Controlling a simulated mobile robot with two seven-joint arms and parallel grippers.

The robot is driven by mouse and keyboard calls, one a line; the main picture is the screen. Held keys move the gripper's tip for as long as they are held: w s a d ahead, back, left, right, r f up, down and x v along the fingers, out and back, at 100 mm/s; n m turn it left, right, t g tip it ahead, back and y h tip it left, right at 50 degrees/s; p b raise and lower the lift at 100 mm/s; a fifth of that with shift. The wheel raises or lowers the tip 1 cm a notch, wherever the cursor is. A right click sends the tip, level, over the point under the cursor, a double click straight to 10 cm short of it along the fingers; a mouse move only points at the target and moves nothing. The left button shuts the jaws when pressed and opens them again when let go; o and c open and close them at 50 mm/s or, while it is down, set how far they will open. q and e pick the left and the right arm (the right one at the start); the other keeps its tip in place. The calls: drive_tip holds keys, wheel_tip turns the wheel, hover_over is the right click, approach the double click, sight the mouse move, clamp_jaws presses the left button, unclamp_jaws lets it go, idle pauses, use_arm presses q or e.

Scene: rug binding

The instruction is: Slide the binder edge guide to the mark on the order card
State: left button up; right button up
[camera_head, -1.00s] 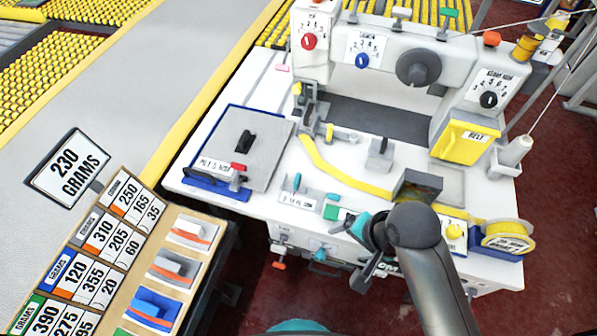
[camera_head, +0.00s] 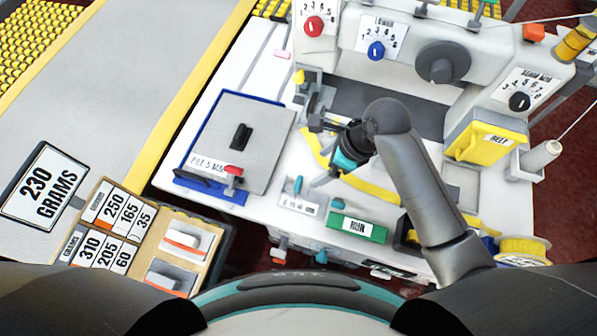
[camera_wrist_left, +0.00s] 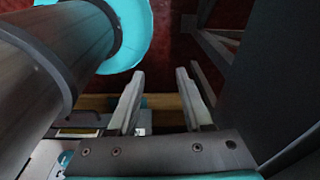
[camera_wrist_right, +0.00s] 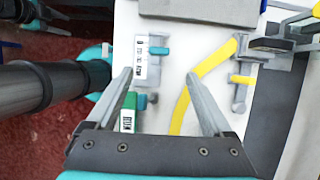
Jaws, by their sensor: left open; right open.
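I cannot tell for sure which fitting is the binder edge guide. A small grey fitting with a yellow peg (camera_wrist_right: 240,80) stands beside the yellow binding tape (camera_wrist_right: 190,100) in the right wrist view. A white scale plate (camera_head: 297,204) with a teal lever (camera_head: 297,186) sits nearer the front. No card is clearly the order card; a large card (camera_head: 42,185) reads 230 GRAMS. My right gripper (camera_head: 325,155) is open and empty above the machine bed, between plate and fitting; its fingers also show in the right wrist view (camera_wrist_right: 157,75). My left gripper (camera_wrist_left: 160,82) is open and empty.
A grey sample on a blue-edged plate (camera_head: 243,140) lies left. A rack of number cards (camera_head: 115,215) stands front left.

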drive_tip(key=b, duration=0.2)
approach(299, 182)
drive_tip(key=f, duration=0.2)
drive_tip(key=b+x, duration=0.1)
drive_tip(key=x, duration=0.6)
drive_tip(key=shift+w+a+r+b, duration=0.1)
drive_tip(key=shift+a+r+b, duration=0.05)
drive_tip(key=shift+a+b, duration=0.2)
use_arm(q)
drive_tip(key=shift+s+f, duration=0.25)
drive_tip(key=shift+f, duration=0.5)
drive_tip(key=shift+s+f, duration=0.3)
drive_tip(key=shift+f, duration=0.45)
drive_tip(key=shift+s+f, duration=0.25)
drive_tip(key=shift+f, duration=0.5)
use_arm(e)
drive_tip(key=shift+x, duration=0.75)
use_arm(q)
drive_tip(key=shift+s, duration=0.15)
use_arm(e)
drive_tip(key=shift+c, duration=1.3)
use_arm(q)
drive_tip(key=shift+s, duration=0.15)
use_arm(e)
clamp_jaws()
